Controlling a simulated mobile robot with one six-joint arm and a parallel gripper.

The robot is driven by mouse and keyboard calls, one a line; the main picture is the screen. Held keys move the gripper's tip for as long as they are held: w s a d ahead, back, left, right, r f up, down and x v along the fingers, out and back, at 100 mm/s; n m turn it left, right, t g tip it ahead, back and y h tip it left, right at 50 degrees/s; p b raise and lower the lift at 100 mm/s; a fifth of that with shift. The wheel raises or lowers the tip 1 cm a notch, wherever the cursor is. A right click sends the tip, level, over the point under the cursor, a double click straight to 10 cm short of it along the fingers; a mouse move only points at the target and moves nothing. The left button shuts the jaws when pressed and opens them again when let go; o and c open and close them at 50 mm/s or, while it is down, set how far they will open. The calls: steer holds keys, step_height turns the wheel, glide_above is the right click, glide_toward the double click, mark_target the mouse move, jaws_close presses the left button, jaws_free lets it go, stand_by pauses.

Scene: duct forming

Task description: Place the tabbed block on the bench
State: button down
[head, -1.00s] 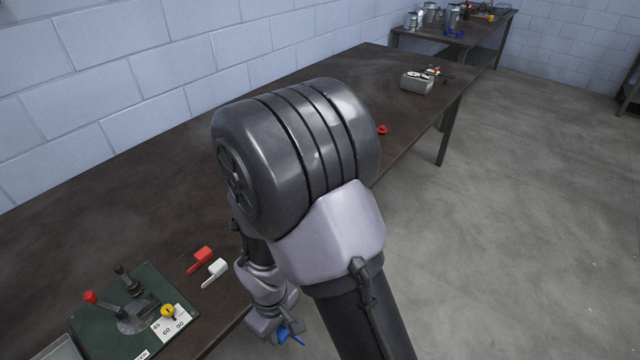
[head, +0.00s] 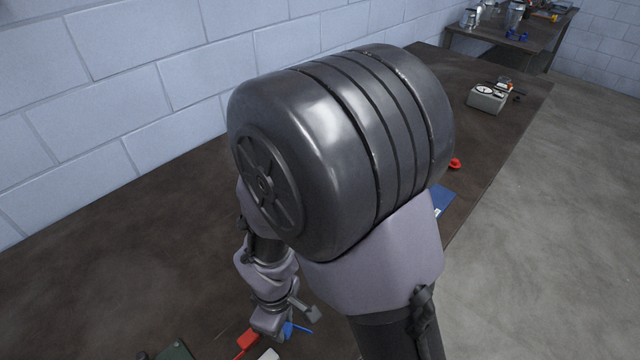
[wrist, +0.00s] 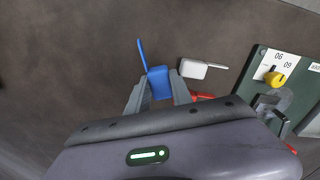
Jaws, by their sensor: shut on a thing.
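The blue tabbed block (wrist: 158,85) is between the two fingers of my gripper (wrist: 157,93) in the wrist view, its thin tab pointing up and slightly left. My gripper is shut on it. In the head view my gripper (head: 288,322) shows low in the picture, and only a bit of the blue block (head: 291,330) is visible. Both are over the dark brown bench (head: 120,265), which also fills the wrist view (wrist: 60,60). I cannot tell how high the block is above the bench.
A white block (wrist: 194,69) and a partly hidden red block (wrist: 203,97) lie right of my gripper. A green panel (wrist: 262,75) with a yellow knob is further right. A grey gauge box (head: 487,99) stands far off. Bench left of the gripper is clear.

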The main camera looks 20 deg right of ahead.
steer(key=shift+s+a, duration=0.15)
steer(key=shift+a, duration=0.1)
steer(key=b, duration=0.3)
glide_above(225, 319)
steer(key=shift+s+d+f, duration=0.15)
steer(key=shift+f, duration=0.2)
steer(key=shift+s+d+f, duration=0.1)
steer(key=shift+f, duration=0.25)
steer(key=shift+w+a+f+b, duration=0.15)
steer(key=shift+f+b, duration=0.2)
steer(key=shift+f, duration=0.5)
steer(key=shift+w+a+f+b, duration=0.15)
steer(key=shift+f+b, duration=0.15)
steer(key=shift+f, duration=0.55)
steer(key=shift+f, duration=0.2)
steer(key=c, duration=1.1)
jaws_free()
steer(key=shift+c, duration=0.2)
steer(key=shift+r, duration=0.1)
